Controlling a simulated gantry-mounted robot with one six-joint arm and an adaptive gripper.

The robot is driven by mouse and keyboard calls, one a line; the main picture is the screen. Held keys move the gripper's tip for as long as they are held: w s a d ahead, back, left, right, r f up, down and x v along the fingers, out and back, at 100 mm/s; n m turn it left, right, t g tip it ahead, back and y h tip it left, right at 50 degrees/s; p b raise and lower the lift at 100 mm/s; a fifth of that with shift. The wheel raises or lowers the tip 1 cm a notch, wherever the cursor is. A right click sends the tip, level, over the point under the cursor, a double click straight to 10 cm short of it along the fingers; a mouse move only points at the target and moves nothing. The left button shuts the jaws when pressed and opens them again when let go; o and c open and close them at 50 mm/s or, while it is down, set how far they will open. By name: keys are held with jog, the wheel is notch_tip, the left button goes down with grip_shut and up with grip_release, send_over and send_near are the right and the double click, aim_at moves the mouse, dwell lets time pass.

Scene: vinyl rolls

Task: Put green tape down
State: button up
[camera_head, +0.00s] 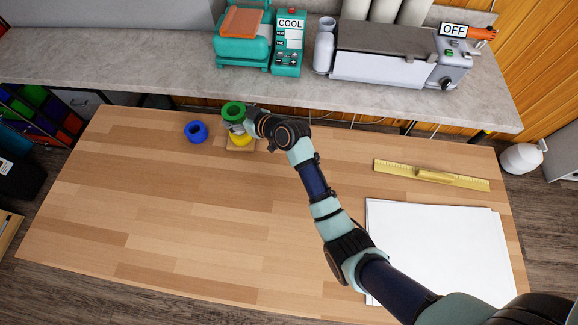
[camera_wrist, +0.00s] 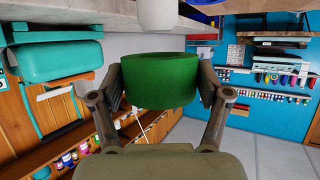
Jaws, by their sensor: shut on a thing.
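The green tape (camera_head: 233,109) is a thick roll at the back left of the wooden table, held up in my gripper (camera_head: 237,127). In the wrist view the green tape (camera_wrist: 160,80) sits between the two fingers of my gripper (camera_wrist: 161,92), which are shut on it from both sides. In the head view the tape appears above a yellow roll (camera_head: 241,140) on a small wooden base (camera_head: 240,148). I cannot tell whether the tape touches anything below it. My gripper partly hides the yellow roll and base.
A blue roll (camera_head: 196,131) lies on the table (camera_head: 150,210) left of the wooden base. A yellow ruler (camera_head: 400,171) and white sheets (camera_head: 435,245) lie at the right. A grey shelf (camera_head: 150,68) with machines stands behind. The table's left and middle are clear.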

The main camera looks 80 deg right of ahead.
jog(key=shift+r, duration=0.45)
dwell(0.3)
jog(key=w+a+f+n+y+p, duration=0.1)
jog(key=w+a, duration=0.2)
jog(key=a, duration=0.9)
jog(key=w+a+f+n+t+y, duration=0.1)
jog(key=w+a+n+y, duration=0.15)
jog(key=a, duration=0.85)
jog(key=w+a+f+n+y+p, duration=0.1)
jog(key=w+a, duration=0.3)
jog(key=a, duration=0.8)
jog(key=s+a+n+t+y, duration=0.1)
jog(key=s+a+y, duration=0.1)
jog(key=a, duration=1.1)
jog(key=shift+s+a+r+p, duration=0.25)
jog(key=shift+s+a+p, duration=0.05)
jog(key=shift+s, duration=0.25)
jog(key=shift+d+n, duration=0.15)
jog(key=shift+n, duration=0.1)
